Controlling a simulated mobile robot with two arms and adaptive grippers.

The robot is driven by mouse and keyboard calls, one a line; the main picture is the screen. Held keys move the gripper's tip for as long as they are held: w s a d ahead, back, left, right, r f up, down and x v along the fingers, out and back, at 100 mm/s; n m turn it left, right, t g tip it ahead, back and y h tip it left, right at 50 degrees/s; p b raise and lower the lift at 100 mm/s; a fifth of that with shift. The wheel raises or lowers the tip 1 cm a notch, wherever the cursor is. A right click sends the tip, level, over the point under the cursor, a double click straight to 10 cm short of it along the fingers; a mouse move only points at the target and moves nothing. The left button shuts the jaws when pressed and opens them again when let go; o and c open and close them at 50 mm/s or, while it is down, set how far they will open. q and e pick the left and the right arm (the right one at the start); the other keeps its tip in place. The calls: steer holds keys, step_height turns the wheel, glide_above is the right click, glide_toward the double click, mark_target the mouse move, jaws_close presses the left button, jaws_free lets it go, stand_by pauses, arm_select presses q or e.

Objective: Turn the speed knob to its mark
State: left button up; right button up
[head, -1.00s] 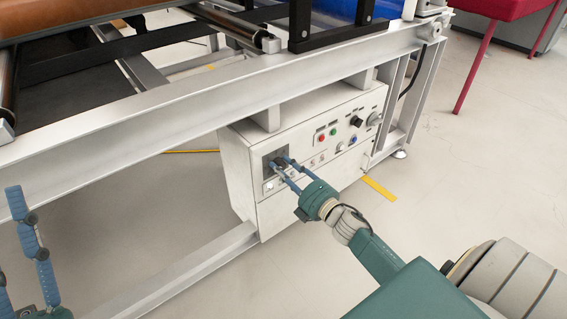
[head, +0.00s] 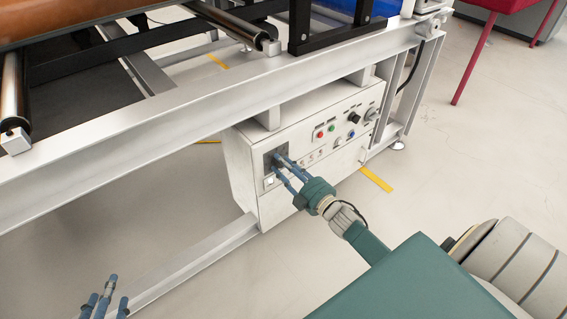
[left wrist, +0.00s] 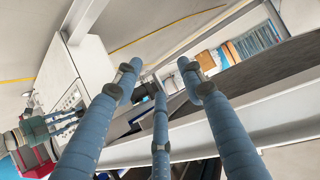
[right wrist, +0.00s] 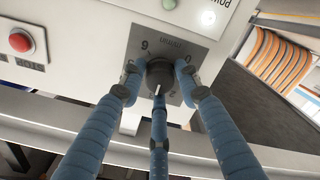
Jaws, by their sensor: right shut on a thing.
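A white control box (head: 239,174) hangs under the machine frame. On its left front is a grey dial plate (right wrist: 137,49) with a dark round knob (right wrist: 158,73). In the right wrist view the plate appears upside down, with digits around the knob and a pale pointer line on it. My right gripper (head: 279,164) is at this plate, its fingers closed around the knob, also seen in the right wrist view (right wrist: 159,84). The fingers partly cover the dial marks; which mark is the target cannot be told. My left gripper (head: 105,288) is empty with fingers spread, low at the left.
A red button (right wrist: 20,41) sits beside the dial plate. A black knob (head: 354,117) and other controls are further right on the box. The frame's long grey beam (head: 150,134) runs above the box, and a lower rail (head: 200,262) runs beside it. Open floor lies in front.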

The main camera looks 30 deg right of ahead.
arm_select(q)
steer(key=shift+s+a+f+g, duration=0.2)
steer(key=shift+s+f+g, duration=0.1)
steer(key=shift+s+f, duration=0.2)
arm_select(e)
steer(key=o, duration=1.2)
arm_select(q)
steer(key=shift+w, duration=0.1)
arm_select(e)
steer(key=s, duration=0.8)
steer(key=s+d, duration=0.1)
steer(key=s, duration=0.3)
